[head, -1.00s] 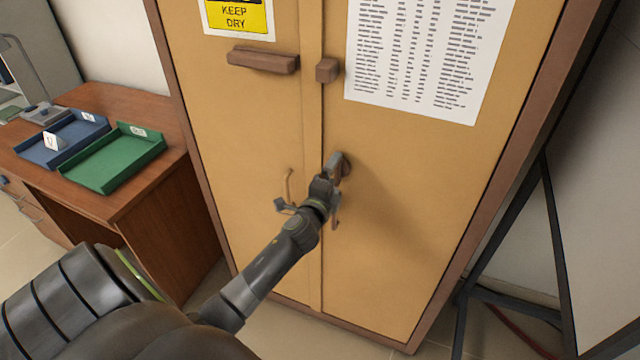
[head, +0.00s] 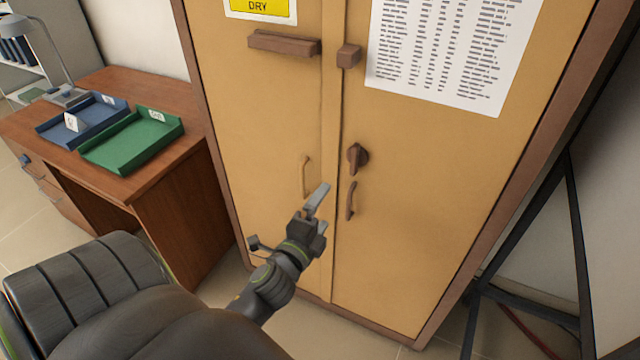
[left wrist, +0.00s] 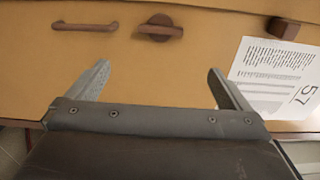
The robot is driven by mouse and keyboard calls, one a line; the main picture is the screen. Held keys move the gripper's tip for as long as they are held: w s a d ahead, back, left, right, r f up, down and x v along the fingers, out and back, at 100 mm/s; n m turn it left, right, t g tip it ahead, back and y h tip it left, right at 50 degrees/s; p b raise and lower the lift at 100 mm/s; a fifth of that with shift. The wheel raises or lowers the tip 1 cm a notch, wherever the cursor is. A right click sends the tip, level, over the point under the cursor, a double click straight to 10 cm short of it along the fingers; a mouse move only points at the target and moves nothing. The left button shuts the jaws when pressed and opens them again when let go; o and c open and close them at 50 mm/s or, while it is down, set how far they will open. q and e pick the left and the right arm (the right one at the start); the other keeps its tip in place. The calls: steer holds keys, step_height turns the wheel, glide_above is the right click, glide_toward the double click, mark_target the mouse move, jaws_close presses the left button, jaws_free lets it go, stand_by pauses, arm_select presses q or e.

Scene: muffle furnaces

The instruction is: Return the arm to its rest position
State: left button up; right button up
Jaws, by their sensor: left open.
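My left gripper (head: 318,200) is in front of the cabinet doors, below and left of the dark turn knob (head: 357,158). In the left wrist view its two fingers (left wrist: 160,85) are spread wide with nothing between them. The knob (left wrist: 158,28) shows beyond the fingers, apart from them. The tan cabinet (head: 440,210) is closed, with a curved handle on its left door (head: 306,177) and another on its right door (head: 351,201). My right gripper is in no view.
A wooden desk (head: 180,200) stands at the left with a green tray (head: 130,155), a blue tray (head: 60,130) and a lamp (head: 50,50). A dark metal frame (head: 580,240) stands right of the cabinet. Some floor shows beside the desk.

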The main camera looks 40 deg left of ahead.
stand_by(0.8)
arm_select(q)
steer(key=s+a+f+n+g+h, duration=0.1)
steer(key=s+f+n+g, duration=0.25)
steer(key=f, duration=1.15)
steer(key=s+f+n+g, duration=0.3)
steer(key=s+f+g, duration=0.1)
steer(key=f, duration=1.2)
steer(key=s+d+f+n+g, duration=0.1)
steer(key=s+f+n+g, duration=0.2)
steer(key=s+f, duration=0.3)
steer(key=s+d+f+n+g+h, duration=0.1)
steer(key=s+f+n+g, duration=0.2)
steer(key=s+f, duration=0.4)
steer(key=s+d+f+n+g+h, duration=0.1)
steer(key=s+f, duration=0.6)
steer(key=s, duration=0.9)
steer(key=shift+d+n+g, duration=0.6)
steer(key=shift+n+g, duration=0.35)
steer(key=shift+n, duration=0.3)
steer(key=shift+f, duration=0.1)
